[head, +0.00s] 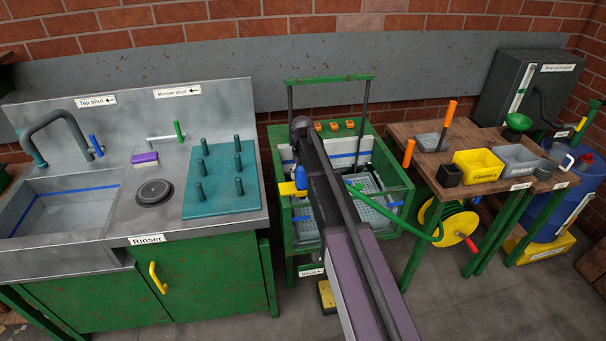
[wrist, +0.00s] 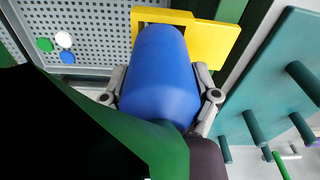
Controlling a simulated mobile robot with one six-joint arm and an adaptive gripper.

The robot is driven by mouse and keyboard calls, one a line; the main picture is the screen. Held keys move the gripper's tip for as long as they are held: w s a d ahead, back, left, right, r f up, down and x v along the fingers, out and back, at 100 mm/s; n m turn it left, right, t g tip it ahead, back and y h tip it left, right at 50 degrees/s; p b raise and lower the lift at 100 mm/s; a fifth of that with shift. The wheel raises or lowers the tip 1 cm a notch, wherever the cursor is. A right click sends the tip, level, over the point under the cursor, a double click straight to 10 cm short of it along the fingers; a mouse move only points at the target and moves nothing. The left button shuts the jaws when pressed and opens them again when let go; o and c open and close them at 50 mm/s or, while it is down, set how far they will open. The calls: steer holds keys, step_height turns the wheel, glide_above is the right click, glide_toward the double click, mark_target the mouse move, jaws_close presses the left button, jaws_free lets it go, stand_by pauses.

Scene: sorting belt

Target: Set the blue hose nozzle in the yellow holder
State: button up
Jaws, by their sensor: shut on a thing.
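The blue hose nozzle (wrist: 160,52) fills the middle of the wrist view, its green hose (wrist: 155,145) running back toward the camera. My gripper (wrist: 160,78) is shut on the nozzle, one finger on each side. The yellow holder (wrist: 214,45) is just beyond it, and the nozzle's far end overlaps it and hides part of it. I cannot tell whether the nozzle is in the holder or in front of it. In the head view the nozzle (head: 301,175) shows at the holder (head: 288,189), on the left side of the green frame. My arm hides most of my gripper there.
The green-framed washing stand (head: 399,190) holds a perforated tray (head: 374,208). A teal peg board (head: 218,207) lies on the rinser counter to the left. A yellow hose reel (head: 430,215) hangs under the wooden table on the right, with the green hose running from it.

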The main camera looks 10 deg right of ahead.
steer(key=shift+f+b, duration=0.35)
steer(key=shift+f, duration=0.1)
stand_by(0.3)
steer(key=o, duration=0.8)
steer(key=shift+r, duration=0.25)
step_height(320, 180, up, 14)
steer(key=p, duration=1.4)
steer(key=shift+f, duration=0.25)
steer(key=shift+m, duration=0.9)
steer(key=s+f+b, duration=0.1)
steer(key=s, duration=0.8)
steer(key=s+f+b, duration=0.2)
steer(key=s, duration=0.8)
steer(key=s+f+b, duration=0.1)
steer(key=s+b, duration=0.1)
steer(key=s, duration=0.8)
steer(key=shift+s+d+f, duration=0.1)
steer(key=shift+f, duration=0.3)
